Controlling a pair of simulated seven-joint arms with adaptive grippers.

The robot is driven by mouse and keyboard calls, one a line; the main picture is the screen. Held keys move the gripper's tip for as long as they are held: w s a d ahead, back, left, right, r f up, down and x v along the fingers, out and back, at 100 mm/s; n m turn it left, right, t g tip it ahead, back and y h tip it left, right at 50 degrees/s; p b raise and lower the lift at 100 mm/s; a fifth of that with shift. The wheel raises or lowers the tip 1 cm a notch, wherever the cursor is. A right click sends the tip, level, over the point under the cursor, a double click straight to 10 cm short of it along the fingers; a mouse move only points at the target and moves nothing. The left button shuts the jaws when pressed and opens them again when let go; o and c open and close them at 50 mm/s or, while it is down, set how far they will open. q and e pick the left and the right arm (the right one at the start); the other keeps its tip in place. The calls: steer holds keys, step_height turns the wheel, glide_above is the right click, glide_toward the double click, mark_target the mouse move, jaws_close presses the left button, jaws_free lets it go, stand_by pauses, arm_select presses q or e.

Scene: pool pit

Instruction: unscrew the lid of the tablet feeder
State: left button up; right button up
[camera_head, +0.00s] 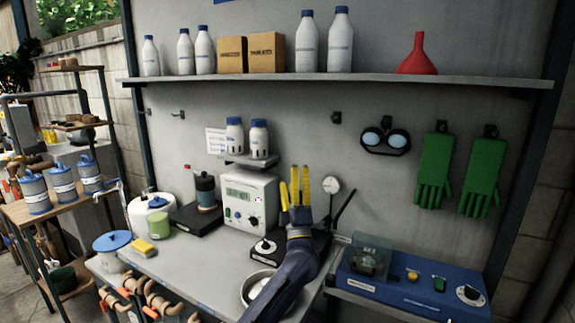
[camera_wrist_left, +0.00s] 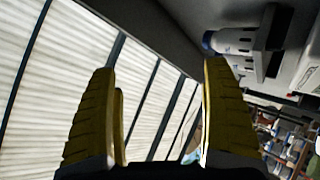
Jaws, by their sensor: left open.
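My left gripper (camera_head: 295,182) has yellow fingers pointing up, in front of the back wall and right of the grey control box. Its fingers stand apart with nothing between them, as the left wrist view (camera_wrist_left: 160,72) also shows. A squat white vessel with a flat blue knobbed lid (camera_head: 111,241) stands at the bench's front left, far from the gripper. Several blue-lidded canisters (camera_head: 63,183) stand on the left side table. I cannot tell for certain which is the tablet feeder. My right gripper is not in view.
The bench (camera_head: 185,265) holds a yellow sponge (camera_head: 144,247), a green jar (camera_head: 159,222), the control box (camera_head: 248,200) and a metal bowl (camera_head: 256,287). Two blue-capped bottles (camera_head: 258,138) stand on a small ledge. A blue panel (camera_head: 410,285) is at right. Pipes run below the bench's front left.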

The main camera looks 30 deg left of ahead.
arm_select(q)
steer(key=w+a+f+n+g+h, duration=0.1)
steer(key=w+a+n+g+h, duration=0.15)
steer(key=a+n+g, duration=0.5)
steer(key=w+a+f+n+g+h, duration=0.1)
steer(key=w+a+n+g, duration=0.2)
steer(key=a+n+g, duration=0.5)
steer(key=w+d+r+t+h, duration=0.15)
steer(key=w+d+h, duration=0.25)
steer(key=d+h, duration=0.7)
steer(key=shift+h, duration=0.85)
steer(key=x, duration=0.5)
steer(key=a+x, duration=0.1)
steer(key=x, duration=0.4)
steer(key=a+x, duration=0.1)
steer(key=x, duration=0.4)
steer(key=shift+s+a+f, duration=0.15)
steer(key=shift+s+f, duration=0.1)
steer(key=shift+c, duration=0.3)
steer(key=c, duration=1.3)
steer(key=shift+o, duration=0.2)
